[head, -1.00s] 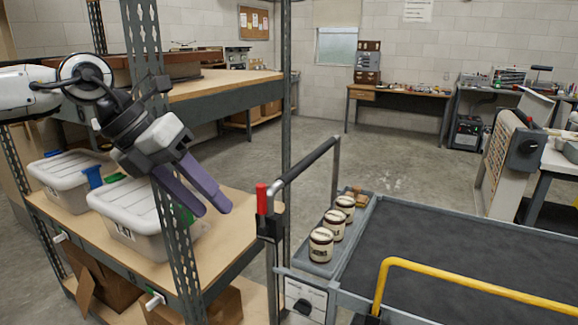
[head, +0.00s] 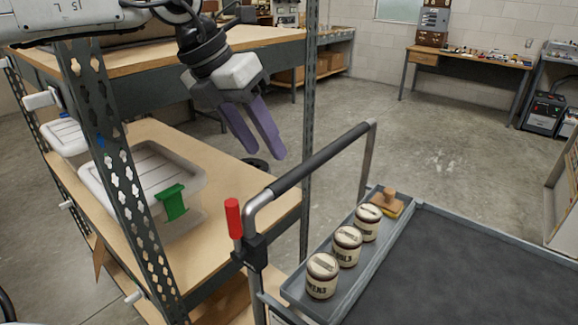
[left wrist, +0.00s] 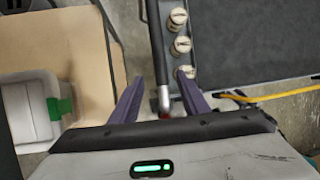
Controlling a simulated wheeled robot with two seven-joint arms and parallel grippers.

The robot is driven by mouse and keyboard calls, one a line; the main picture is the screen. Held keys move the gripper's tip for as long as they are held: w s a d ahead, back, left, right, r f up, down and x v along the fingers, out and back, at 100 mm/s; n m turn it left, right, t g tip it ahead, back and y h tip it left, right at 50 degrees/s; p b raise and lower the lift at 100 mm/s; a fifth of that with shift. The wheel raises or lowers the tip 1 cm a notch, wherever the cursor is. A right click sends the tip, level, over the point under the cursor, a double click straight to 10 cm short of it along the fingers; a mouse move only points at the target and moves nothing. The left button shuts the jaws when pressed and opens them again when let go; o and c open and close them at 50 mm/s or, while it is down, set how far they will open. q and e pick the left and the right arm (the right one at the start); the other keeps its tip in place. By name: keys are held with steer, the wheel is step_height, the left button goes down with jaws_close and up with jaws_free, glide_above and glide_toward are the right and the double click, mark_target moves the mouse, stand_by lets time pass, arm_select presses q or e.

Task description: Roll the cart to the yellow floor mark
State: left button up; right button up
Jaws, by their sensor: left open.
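The cart (head: 470,262) has a dark top, a side tray with several round labelled containers (head: 347,244), and a dark push handle (head: 312,163) with a red-tipped lever (head: 233,217). My left gripper (head: 265,152) is open and empty, its purple fingers pointing down, above and left of the handle in the head view. In the left wrist view, the handle (left wrist: 161,75) shows between the spread fingers (left wrist: 160,100); contact is not seen. My right gripper is not in view. The yellow floor mark is not seen.
A metal shelf (head: 135,240) with lidded bins (head: 150,170) stands close on the left, its upright (head: 309,110) just behind the handle. A workbench (head: 465,63) is at the back. Bare concrete floor (head: 450,150) lies open behind the cart. A yellow bar (left wrist: 255,98) shows in the left wrist view.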

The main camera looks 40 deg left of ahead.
mark_target(282, 178)
arm_select(q)
steer(key=x, duration=0.8)
steer(key=shift+d+f+p, duration=0.1)
steer(key=shift+f+p, duration=0.2)
jaws_close()
